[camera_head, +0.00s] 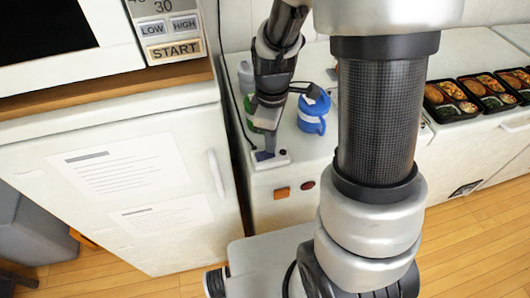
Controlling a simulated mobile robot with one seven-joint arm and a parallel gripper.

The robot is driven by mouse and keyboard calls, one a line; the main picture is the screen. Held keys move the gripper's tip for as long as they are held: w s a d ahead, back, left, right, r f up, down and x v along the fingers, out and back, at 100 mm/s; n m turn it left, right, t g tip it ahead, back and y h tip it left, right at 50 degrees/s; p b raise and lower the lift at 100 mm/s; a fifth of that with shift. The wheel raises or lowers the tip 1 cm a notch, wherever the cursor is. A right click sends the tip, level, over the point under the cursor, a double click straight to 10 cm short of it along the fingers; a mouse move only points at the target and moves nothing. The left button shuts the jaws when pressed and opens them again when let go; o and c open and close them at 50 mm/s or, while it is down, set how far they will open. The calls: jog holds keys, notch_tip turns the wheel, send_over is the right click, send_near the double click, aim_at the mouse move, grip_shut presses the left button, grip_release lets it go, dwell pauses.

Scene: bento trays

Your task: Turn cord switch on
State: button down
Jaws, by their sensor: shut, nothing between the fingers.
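A small, flat white piece (281,157), which looks like the cord switch, lies at the front edge of the white counter. My gripper (265,153) points down at its left part, with the tips at or just above it. I cannot tell whether they touch. The gripper looks shut and holds nothing that I can see. The tips cover part of the piece, so its on or off state cannot be read. A dark cord (235,118) runs down the wall and along the counter's left side.
Several filled bento trays (447,101) sit at the far right. A microwave (150,35) stands on a white fridge (110,180) at left. The counter front carries an orange square (282,193) and a red round part (308,185).

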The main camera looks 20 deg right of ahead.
jog(key=shift+f+b, duration=0.6)
jog(key=shift+f, duration=0.1)
dwell(0.7)
jog(key=shift+r, duration=0.1)
notch_tip(320, 180, up, 7)
jog(key=p, duration=0.5)
dwell(0.3)
dwell(0.4)
